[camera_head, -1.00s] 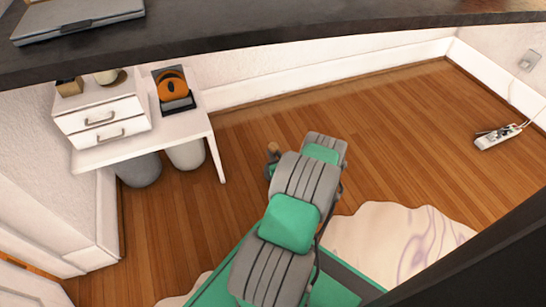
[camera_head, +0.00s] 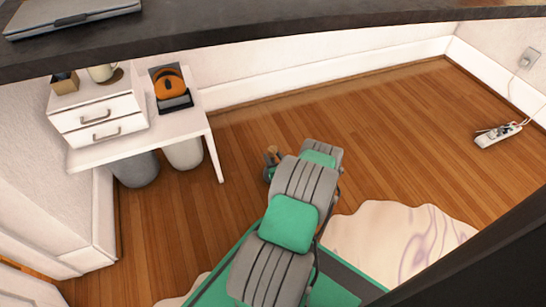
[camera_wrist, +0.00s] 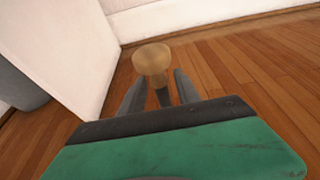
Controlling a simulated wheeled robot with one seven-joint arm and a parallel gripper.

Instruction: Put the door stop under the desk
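The door stop, with a round tan wooden head (camera_wrist: 152,60) and a darker stem, sits between the fingers of my gripper (camera_wrist: 158,88) in the wrist view. The fingers look closed around its stem. In the head view the door stop (camera_head: 271,152) is a small tan shape at the end of my arm, and my gripper (camera_head: 269,168) is mostly hidden by the arm. The white desk (camera_head: 140,150) stands left of my gripper against the wall. Its panel-like leg (camera_wrist: 72,50) is close on the left in the wrist view.
A drawer unit (camera_head: 98,116) and an orange object (camera_head: 168,84) sit on top. A power strip (camera_head: 497,134) lies right. Wooden floor between is clear.

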